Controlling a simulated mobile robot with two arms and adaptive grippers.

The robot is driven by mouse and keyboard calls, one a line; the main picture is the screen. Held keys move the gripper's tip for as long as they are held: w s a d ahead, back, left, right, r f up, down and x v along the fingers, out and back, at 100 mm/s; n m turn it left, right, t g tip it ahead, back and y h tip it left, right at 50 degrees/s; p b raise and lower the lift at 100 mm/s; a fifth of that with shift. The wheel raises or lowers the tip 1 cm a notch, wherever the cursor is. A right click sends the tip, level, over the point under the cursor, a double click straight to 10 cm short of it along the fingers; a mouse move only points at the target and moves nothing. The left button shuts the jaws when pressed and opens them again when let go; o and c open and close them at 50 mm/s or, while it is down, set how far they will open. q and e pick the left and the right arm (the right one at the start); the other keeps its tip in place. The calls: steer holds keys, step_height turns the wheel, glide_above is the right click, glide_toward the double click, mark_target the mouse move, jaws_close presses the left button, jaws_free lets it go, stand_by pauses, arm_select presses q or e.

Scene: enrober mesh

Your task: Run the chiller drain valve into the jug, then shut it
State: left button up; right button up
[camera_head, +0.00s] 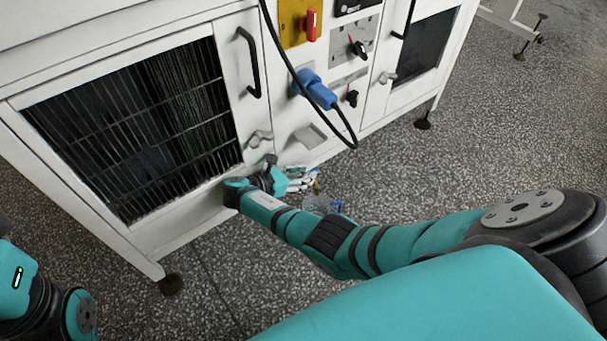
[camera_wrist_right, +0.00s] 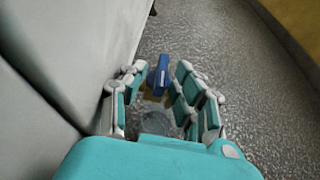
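My right gripper (camera_head: 300,180) is low beside the white machine's front. In the right wrist view my right gripper (camera_wrist_right: 160,72) has its fingers spread. The blue valve handle (camera_wrist_right: 159,76) shows between the fingertips, with a gap on each side. Brass of the drain valve (camera_wrist_right: 153,97) shows under the handle. In the head view a small brass part (camera_head: 316,187) and a bit of blue (camera_head: 337,206) show beside the gripper. The clear jug (camera_head: 317,204) is on the floor below, partly behind my right arm; it also shows in the wrist view (camera_wrist_right: 155,122). Its contents cannot be made out. My left gripper is out of view.
The white machine (camera_head: 190,205) stands on feet with a dark grille (camera_head: 140,130) and door handles. A blue plug (camera_head: 315,90) with a hanging black cable sits above my right gripper. Speckled floor (camera_head: 480,130) is open to the right.

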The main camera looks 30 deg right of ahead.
steer(key=v, duration=0.7)
steer(key=shift+a, duration=0.25)
steer(key=shift+r, duration=0.1)
